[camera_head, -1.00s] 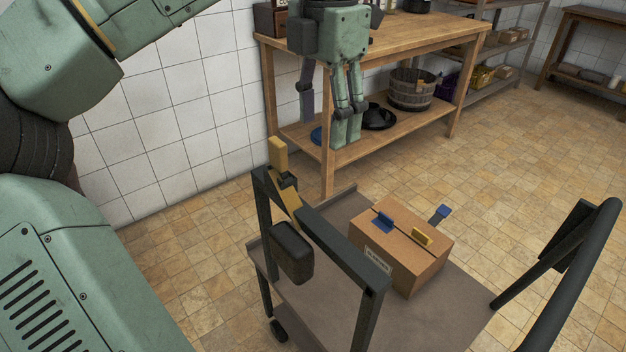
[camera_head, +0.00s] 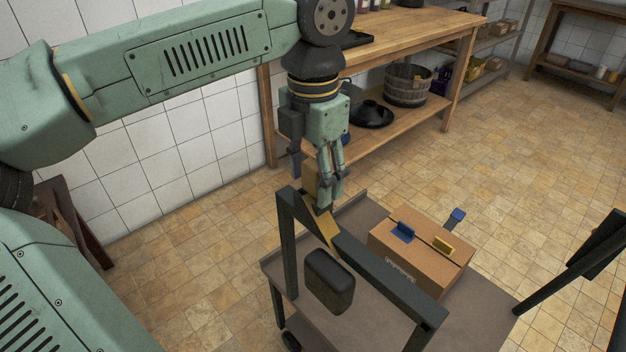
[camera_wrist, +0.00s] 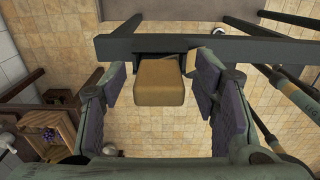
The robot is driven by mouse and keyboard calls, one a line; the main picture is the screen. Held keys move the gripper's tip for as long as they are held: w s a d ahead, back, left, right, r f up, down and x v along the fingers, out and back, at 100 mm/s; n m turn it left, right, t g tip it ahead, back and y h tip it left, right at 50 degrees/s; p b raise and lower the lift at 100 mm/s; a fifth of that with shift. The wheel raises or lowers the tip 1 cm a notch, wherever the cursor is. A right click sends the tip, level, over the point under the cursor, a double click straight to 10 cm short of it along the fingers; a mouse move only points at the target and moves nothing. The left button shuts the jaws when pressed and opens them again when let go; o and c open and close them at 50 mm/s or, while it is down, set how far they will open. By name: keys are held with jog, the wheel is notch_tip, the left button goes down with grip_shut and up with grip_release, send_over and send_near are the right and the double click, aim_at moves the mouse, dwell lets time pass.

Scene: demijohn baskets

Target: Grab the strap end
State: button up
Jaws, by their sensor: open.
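The tan strap end (camera_head: 310,178) stands up from the dark bar (camera_head: 390,272) of the cart, where the strap (camera_head: 324,230) crosses it. A dark pad (camera_head: 330,278) hangs below on the near side. My gripper (camera_head: 325,196) points down right at the strap end and partly hides it. In the wrist view my gripper (camera_wrist: 160,82) is open, one finger pad on each side of the strap end (camera_wrist: 158,80). The bar (camera_wrist: 240,47) runs just beyond the fingertips.
A cardboard box (camera_head: 415,265) with blue and yellow clips sits on the cart tray (camera_head: 480,305). A wooden table (camera_head: 420,40) with a lower shelf holding a bucket (camera_head: 407,87) stands behind. Open tiled floor (camera_head: 545,150) lies to the right.

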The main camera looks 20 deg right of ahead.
jog(key=shift+f, duration=0.45)
jog(key=c, duration=1.3)
